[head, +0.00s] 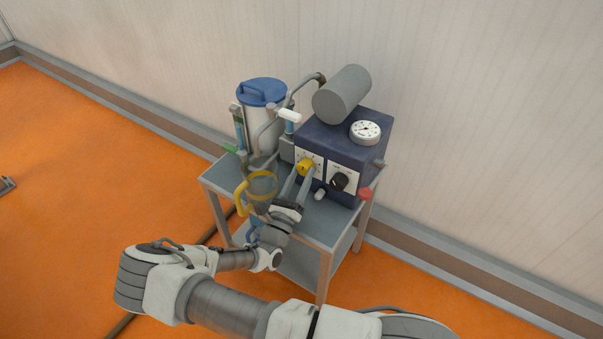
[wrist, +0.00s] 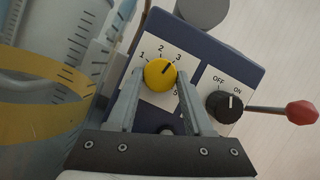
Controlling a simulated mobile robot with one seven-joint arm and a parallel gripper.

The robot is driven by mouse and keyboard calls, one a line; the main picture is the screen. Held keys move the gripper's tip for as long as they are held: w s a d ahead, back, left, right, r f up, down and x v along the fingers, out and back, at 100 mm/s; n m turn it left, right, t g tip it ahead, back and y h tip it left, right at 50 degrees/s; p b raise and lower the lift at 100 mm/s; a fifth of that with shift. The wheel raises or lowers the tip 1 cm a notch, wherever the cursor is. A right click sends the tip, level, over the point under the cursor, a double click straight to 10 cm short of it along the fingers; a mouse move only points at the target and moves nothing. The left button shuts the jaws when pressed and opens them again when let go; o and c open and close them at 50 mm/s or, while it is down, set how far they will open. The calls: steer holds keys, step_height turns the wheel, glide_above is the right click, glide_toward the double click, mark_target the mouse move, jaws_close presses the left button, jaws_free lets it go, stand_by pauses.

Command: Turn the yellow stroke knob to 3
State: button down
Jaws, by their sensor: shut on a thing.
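The yellow stroke knob (head: 305,166) is on the front of a dark blue box (head: 335,127) on a cart. In the wrist view the knob (wrist: 158,74) sits on a white plate with printed numbers; 1, 2, 3 and 5 are readable. Its dark pointer mark points to the upper right, toward the 3. My gripper (wrist: 160,82) has one finger on each side of the knob and is shut on it. In the head view my gripper (head: 304,176) reaches the knob from the front. The 4 is hidden by the right finger.
A black OFF/ON knob (wrist: 224,105) is right of my gripper, its mark toward ON. A red-tipped lever (wrist: 302,112) sticks out right. A clear yellow-handled jug (head: 262,187) stands close left of my gripper, before a blue-lidded canister (head: 262,92). The cart (head: 325,232) has little free room.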

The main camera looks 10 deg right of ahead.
steer(key=shift+w+m+g+h, duration=0.1)
steer(key=shift+m+g+h, duration=0.3)
steer(key=shift+m, duration=0.8)
steer(key=shift+c, duration=1.5)
jaws_free()
